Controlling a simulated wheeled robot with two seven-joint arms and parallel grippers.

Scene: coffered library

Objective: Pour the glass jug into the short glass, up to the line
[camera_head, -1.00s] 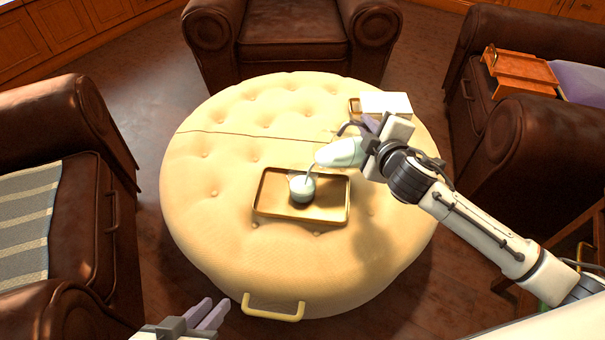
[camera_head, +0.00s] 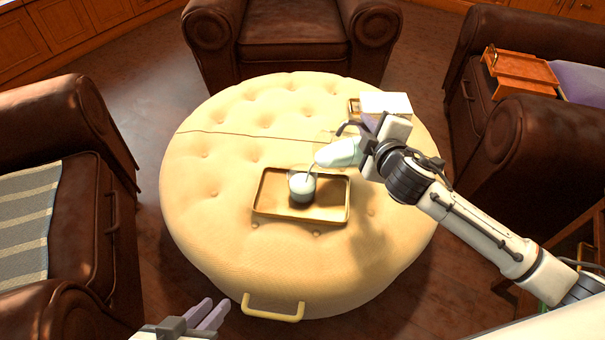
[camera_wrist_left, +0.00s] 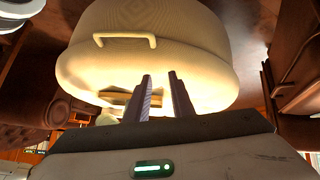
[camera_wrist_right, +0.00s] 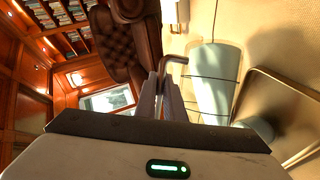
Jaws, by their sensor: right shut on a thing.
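The glass jug (camera_head: 338,153), with pale contents, is tilted on its side in the head view, its mouth toward the short glass. A thin pale stream runs from it into the glass. The short glass (camera_head: 302,187) stands upright on the gold tray (camera_head: 330,216) and holds pale liquid; the line cannot be made out. My right gripper (camera_head: 368,146) is shut on the jug's handle; the jug (camera_wrist_right: 214,82) also fills the middle right of the right wrist view. My left gripper (camera_head: 212,314) is open and empty, low at the front, off the ottoman.
The round tufted ottoman (camera_head: 215,240) carries the tray. A white box-like thing (camera_head: 385,103) lies behind my right gripper at the back right. Leather armchairs stand around the ottoman. The ottoman's left side is clear.

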